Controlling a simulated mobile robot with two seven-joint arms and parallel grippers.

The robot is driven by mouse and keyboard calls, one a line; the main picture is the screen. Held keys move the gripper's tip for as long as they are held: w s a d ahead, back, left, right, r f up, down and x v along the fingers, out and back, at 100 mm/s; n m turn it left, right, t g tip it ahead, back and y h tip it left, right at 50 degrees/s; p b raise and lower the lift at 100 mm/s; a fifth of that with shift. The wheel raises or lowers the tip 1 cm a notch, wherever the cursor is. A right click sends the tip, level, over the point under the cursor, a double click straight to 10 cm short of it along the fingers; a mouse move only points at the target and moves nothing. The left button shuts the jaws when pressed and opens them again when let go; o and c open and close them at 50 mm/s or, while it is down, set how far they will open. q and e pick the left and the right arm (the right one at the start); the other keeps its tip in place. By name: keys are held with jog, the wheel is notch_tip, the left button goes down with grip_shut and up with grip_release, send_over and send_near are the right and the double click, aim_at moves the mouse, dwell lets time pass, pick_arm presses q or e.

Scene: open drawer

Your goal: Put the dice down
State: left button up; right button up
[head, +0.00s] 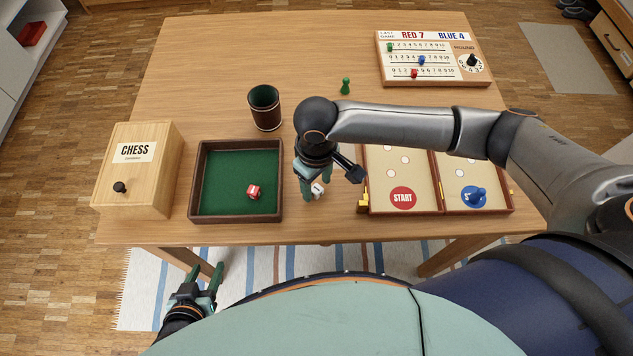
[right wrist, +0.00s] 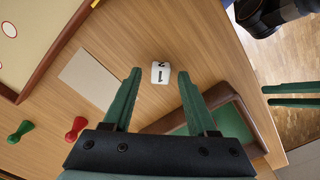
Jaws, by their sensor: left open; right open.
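A white die (head: 317,190) with dark marks lies on the bare table between the green-lined tray (head: 282,190) and the game board. In the right wrist view the die (right wrist: 160,72) sits between the fingertips with a gap on each side. My right gripper (head: 318,187) is open around it and points down at the table. A red die (head: 254,192) with white spots lies inside the tray. My left gripper (head: 207,281) is open and empty, in front of the table's near edge and over the striped rug.
A dark cup (head: 265,107) stands behind the tray, with a wooden chess box (head: 138,168) on the left. The game board (head: 437,160) lies right of my right gripper. A green pawn (head: 346,86) and a scoreboard (head: 434,83) are further back. The back left tabletop is clear.

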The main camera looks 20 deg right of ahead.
aim_at(316, 189)
notch_tip(316, 189, up, 12)
jog(key=p, duration=0.1)
jog(key=shift+p, duration=0.35)
jog(key=shift+f, duration=0.15)
